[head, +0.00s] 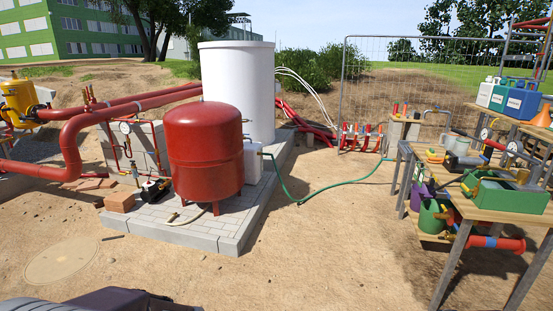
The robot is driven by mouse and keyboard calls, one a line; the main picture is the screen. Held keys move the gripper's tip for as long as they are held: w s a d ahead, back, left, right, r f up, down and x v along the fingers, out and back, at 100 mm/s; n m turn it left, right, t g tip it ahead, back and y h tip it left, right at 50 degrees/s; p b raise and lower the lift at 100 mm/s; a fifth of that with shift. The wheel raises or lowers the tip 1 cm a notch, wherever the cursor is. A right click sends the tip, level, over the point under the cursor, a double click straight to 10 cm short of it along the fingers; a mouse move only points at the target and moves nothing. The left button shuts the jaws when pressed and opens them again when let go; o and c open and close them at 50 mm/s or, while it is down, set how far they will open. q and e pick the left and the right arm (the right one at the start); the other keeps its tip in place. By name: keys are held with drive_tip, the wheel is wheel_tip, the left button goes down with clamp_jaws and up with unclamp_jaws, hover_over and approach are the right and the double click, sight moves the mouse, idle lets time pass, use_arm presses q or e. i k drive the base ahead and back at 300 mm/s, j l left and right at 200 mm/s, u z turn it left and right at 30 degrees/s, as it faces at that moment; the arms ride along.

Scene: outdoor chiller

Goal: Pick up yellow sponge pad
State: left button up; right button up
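I cannot make out a yellow sponge pad for certain. A small orange-yellow item (434,155) lies at the left end of the wooden table (512,216) on the right, too small to identify. Another small yellow item (468,189) is near the green toolbox (505,193) on the same table. Neither of my grippers shows in the head view. A dark shape at the bottom left edge may be part of my own body.
A red tank (203,150) and a white cylinder (238,90) stand on a paved slab (185,230) left of centre. A green hose (310,198) crosses the sand toward the table. A green watering can (432,216) sits below the tabletop. Open sand lies in front.

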sight(431, 153)
drive_tip(key=i+z, duration=0.2)
drive_tip(key=z, duration=0.2)
drive_tip(key=i, duration=1.55)
drive_tip(key=i+j, duration=0.1)
drive_tip(key=i, duration=1.4)
drive_tip(key=i+l+z, duration=0.2)
drive_tip(key=i, duration=0.3)
drive_tip(key=i+j+z, duration=0.2)
drive_tip(key=i, duration=0.3)
drive_tip(key=i+z, duration=0.2)
drive_tip(key=i, duration=0.3)
drive_tip(key=i+j+z, duration=0.2)
drive_tip(key=i, duration=0.3)
drive_tip(key=i+j+z, duration=0.15)
drive_tip(key=i, duration=0.35)
drive_tip(key=i+j+z, duration=0.2)
drive_tip(key=i, duration=0.3)
drive_tip(key=i+z, duration=0.1)
drive_tip(key=i, duration=0.55)
